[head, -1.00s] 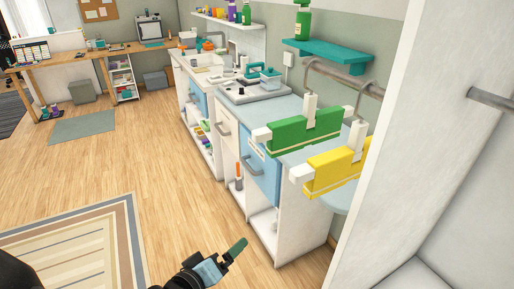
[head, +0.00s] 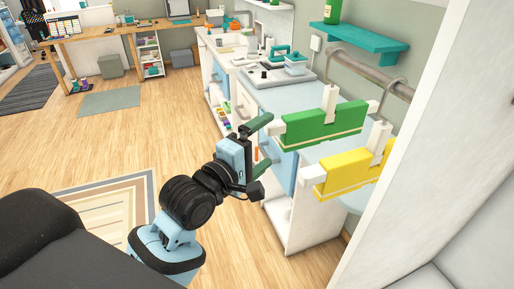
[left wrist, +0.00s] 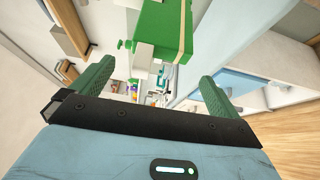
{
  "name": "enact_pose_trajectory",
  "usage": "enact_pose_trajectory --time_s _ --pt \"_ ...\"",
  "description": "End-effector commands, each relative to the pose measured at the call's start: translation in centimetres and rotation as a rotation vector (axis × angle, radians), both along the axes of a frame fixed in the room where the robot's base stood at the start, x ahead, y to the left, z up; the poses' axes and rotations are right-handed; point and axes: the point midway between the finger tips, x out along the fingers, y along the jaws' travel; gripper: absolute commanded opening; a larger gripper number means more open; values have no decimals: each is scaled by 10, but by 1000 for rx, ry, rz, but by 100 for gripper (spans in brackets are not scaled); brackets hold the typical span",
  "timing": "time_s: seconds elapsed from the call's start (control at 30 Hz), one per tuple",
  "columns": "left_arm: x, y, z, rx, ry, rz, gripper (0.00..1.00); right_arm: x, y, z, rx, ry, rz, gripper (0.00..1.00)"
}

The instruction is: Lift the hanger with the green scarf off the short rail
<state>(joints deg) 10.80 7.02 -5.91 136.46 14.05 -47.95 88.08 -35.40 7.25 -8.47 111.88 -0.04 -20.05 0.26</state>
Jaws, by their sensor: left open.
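The green scarf (head: 320,126) is draped over a white hanger (head: 329,101), whose hook goes up to the short rail (head: 368,71) on the wall. My left gripper (head: 265,144) is open and empty, just left of the hanger's near end in the head view. In the left wrist view the green scarf (left wrist: 168,22) and the hanger's white end (left wrist: 143,56) show ahead, roughly between the green fingers of my left gripper (left wrist: 155,80), with no contact visible. My right gripper is not in view.
A second hanger with a yellow scarf (head: 348,174) hangs close by on the right. A teal shelf (head: 360,43) with a green bottle (head: 333,11) is above the rail. A white panel (head: 415,130) stands at right. The counter (head: 262,95) is behind. Open floor lies left.

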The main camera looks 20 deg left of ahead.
Motion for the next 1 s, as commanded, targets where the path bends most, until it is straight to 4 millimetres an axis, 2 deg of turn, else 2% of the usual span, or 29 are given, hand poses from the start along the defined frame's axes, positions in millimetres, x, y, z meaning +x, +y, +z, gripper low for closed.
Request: enact_pose_trajectory --time_s 0.2,0.4,0.8,1.0 --pt "31 -9 3 1 -4 0 100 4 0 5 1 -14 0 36" --pt "51 -15 2 0 -2 0 100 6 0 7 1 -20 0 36" --pt "58 -17 1 0 -2 0 100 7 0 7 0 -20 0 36" --pt "57 -17 1 1 -1 0 75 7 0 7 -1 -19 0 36"
